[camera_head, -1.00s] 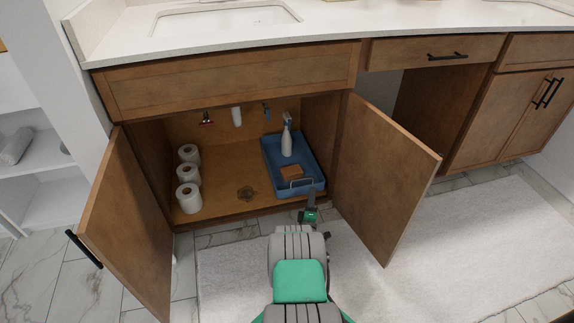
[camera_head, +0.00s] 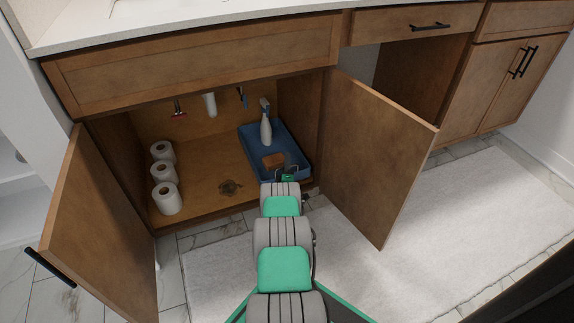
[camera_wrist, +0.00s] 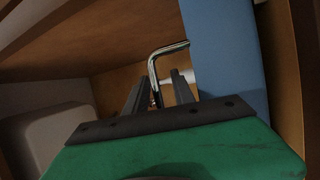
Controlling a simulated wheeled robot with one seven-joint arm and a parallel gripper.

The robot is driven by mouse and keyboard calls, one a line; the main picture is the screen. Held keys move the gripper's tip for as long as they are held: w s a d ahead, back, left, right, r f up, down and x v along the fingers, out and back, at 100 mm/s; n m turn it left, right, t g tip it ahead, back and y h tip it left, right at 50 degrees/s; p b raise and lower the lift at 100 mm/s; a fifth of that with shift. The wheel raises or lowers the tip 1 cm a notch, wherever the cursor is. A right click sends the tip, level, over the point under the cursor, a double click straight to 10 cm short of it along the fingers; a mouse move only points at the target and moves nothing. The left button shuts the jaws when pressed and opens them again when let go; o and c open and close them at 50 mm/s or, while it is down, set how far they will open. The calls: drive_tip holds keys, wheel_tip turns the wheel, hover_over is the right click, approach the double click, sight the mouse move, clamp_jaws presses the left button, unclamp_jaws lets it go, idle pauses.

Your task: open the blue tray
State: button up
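The blue tray (camera_head: 298,153) sits at the right of the open cabinet's floor, and its blue front wall also fills the upper right of the wrist view (camera_wrist: 226,50). It holds a white spray bottle (camera_head: 266,130) and a brown block (camera_head: 273,160). A bent metal handle (camera_wrist: 152,68) stands out from the tray's front. My gripper (camera_head: 290,170) is at the tray's front edge. In the wrist view my two dark fingers (camera_wrist: 160,88) are apart, with the handle's lower end between them. I cannot tell whether they touch it.
Both cabinet doors stand open, the left one (camera_head: 95,225) and the right one (camera_head: 375,155), on either side of my arm. Several white paper rolls (camera_head: 167,198) stand at the left inside. The cabinet floor between them and the tray (camera_head: 213,165) is mostly clear.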

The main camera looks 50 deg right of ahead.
clamp_jaws()
idle(1.4)
